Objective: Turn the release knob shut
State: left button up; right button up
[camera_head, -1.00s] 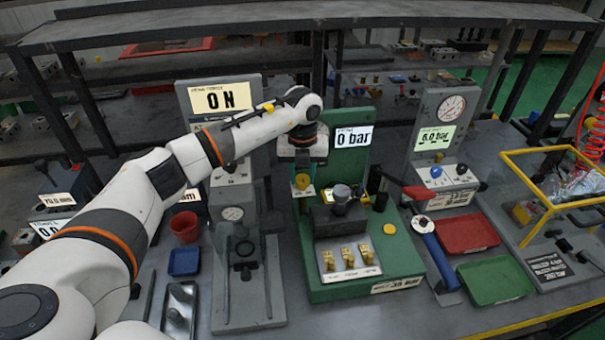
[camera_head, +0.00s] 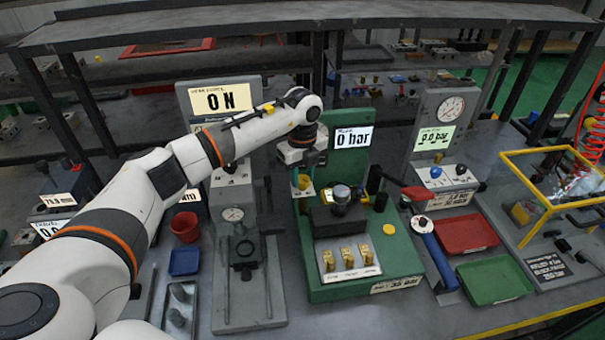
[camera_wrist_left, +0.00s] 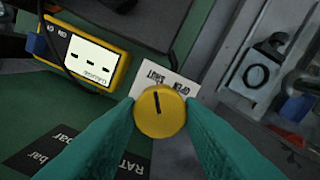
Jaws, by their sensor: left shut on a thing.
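The release knob is a round yellow knob with a black mark line; it shows in the left wrist view (camera_wrist_left: 160,112). Its line points up and slightly left in that view. A white label (camera_wrist_left: 168,84) behind it reads OPEN and SHUT, tilted. My left gripper (camera_wrist_left: 160,118) is shut on the knob, with one teal finger on each side. In the head view my left gripper (camera_head: 302,178) is at the left rear of the green test stand (camera_head: 330,285), and the knob is partly hidden between the fingers. My right gripper is not in view.
A display (camera_head: 352,138) on the green stand reads 0 bar. A dark clamp block with a gauge (camera_head: 341,194) sits just right of and in front of my gripper. A grey press stand (camera_head: 245,300) is at left. A grey gauge panel (camera_head: 440,150) stands at right.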

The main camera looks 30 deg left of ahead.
aim_at(303, 178)
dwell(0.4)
pick_arm(q)
jog(key=o, duration=1)
jog(key=shift+c, duration=0.2)
notch_tip(303, 178, up, 12)
jog(key=b, duration=0.3)
